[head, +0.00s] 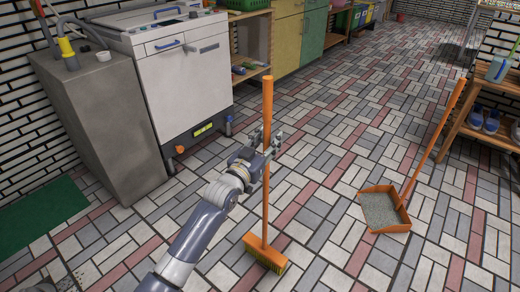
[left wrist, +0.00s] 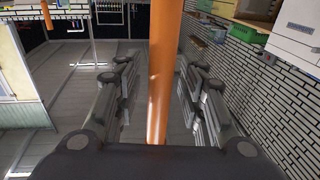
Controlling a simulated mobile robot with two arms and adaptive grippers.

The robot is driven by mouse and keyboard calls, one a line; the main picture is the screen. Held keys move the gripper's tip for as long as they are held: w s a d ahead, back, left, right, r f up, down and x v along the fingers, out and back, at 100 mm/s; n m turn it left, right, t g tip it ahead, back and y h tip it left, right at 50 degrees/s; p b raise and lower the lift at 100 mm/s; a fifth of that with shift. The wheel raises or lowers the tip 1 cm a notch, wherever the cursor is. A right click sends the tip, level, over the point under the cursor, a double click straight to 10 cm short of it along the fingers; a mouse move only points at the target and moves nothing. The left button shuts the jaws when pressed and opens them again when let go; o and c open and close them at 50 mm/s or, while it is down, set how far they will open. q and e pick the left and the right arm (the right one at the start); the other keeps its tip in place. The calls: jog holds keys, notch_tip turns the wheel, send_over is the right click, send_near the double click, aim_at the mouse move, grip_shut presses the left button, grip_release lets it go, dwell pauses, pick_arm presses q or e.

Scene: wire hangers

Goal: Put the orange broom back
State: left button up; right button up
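The orange broom (head: 266,205) stands upright on the tiled floor, its brush head (head: 265,252) at the bottom with the bristles down. My left gripper (head: 266,141) is around the middle of its handle. In the left wrist view the orange handle (left wrist: 160,75) runs between the two fingers of my left gripper (left wrist: 160,85). A gap shows between the handle and each finger, so the gripper looks open. My right gripper is in neither view.
An orange dustpan (head: 381,210) with grey contents and a long handle stands on the floor at right. A grey cabinet (head: 105,125) and a white machine (head: 185,88) stand at left. A wooden shelf (head: 480,125) holds shoes at far right. The floor between is clear.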

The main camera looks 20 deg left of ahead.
pick_arm(q)
jog(key=v, duration=0.2)
jog(key=shift+s+a+p, duration=0.1)
jog(key=shift+s+p, duration=0.2)
jog(key=shift+p, duration=0.05)
jog(key=s+f+g+y, duration=0.1)
jog(key=s+f+g, duration=0.4)
jog(key=s, duration=0.8)
jog(key=s+f+g+y+p, duration=0.1)
jog(key=s+f+g, duration=0.3)
jog(key=s, duration=0.9)
jog(key=s+f+g+y, duration=0.1)
jog(key=s+f+g, duration=0.4)
jog(key=s, duration=0.9)
notch_tip(320, 180, down, 4)
jog(key=shift+a+r+g, duration=0.15)
jog(key=shift+r+g, duration=0.1)
jog(key=shift+g, duration=0.05)
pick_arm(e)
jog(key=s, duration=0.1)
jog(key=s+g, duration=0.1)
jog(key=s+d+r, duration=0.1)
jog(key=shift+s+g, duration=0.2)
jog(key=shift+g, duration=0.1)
pick_arm(q)
jog(key=shift+p, duration=0.3)
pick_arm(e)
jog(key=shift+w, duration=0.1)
